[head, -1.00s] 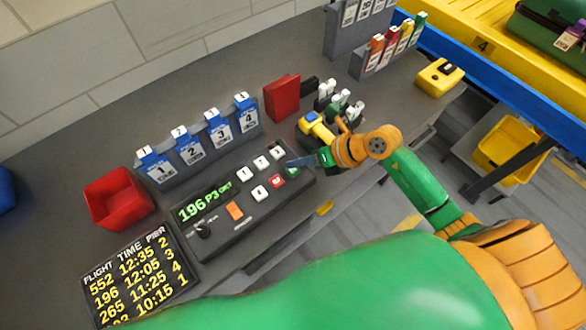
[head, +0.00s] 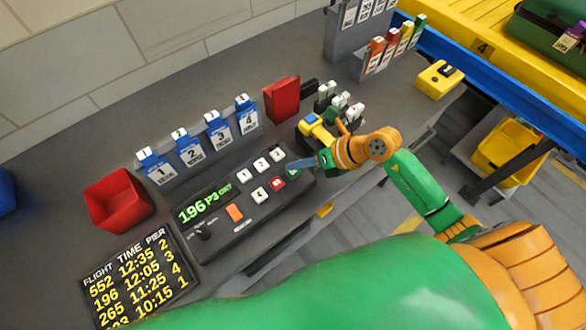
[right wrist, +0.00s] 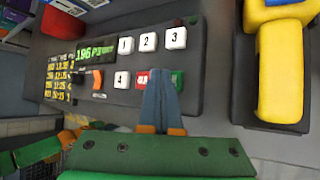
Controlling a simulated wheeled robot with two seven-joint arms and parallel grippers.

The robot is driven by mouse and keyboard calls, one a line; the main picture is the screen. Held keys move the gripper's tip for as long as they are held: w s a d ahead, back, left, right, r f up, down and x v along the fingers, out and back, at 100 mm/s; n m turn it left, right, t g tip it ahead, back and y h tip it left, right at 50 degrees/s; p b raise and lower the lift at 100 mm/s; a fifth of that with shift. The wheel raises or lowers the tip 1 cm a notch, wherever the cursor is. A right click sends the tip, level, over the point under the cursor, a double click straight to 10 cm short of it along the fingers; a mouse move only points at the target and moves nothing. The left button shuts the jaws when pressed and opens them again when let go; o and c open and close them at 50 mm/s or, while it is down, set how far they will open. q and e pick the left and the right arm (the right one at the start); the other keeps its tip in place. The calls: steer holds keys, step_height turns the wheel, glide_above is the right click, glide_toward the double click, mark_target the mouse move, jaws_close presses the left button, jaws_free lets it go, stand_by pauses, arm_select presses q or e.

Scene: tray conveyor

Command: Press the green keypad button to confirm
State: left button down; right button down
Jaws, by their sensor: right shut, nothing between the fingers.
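The dark keypad panel (head: 222,232) lies on the grey counter with a green-lit display reading 196 P3. The green button (head: 294,175) is at its right end beside the red button (head: 278,182), partly hidden by my gripper in the head view. In the right wrist view the green button (right wrist: 177,80) shows just right of the blue fingers. My right gripper (head: 292,165) is shut and empty, its fingertips over the keypad's right end. In the right wrist view the fingertips (right wrist: 160,74) lie between the red and green buttons; contact cannot be told. My left gripper is not in view.
A yellow-and-black device with a blue top (head: 313,124) stands close behind my right gripper. A red bin (head: 118,200), a rack of numbered blue-topped tags (head: 200,160) and a flight board (head: 140,275) stand around the keypad. A yellow button box (head: 440,78) is farther right.

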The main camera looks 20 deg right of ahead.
mark_target(297, 173)
steer(key=shift+f, duration=0.1)
stand_by(0.7)
steer(key=shift+f+b, duration=0.3)
steer(key=shift+f+b, duration=0.4)
steer(key=shift+f, duration=0.05)
stand_by(0.6)
steer(key=shift+r+p, duration=0.9)
step_height(297, 173, up, 5)
steer(key=p, duration=0.5)
steer(key=shift+r, duration=0.1)
stand_by(0.5)
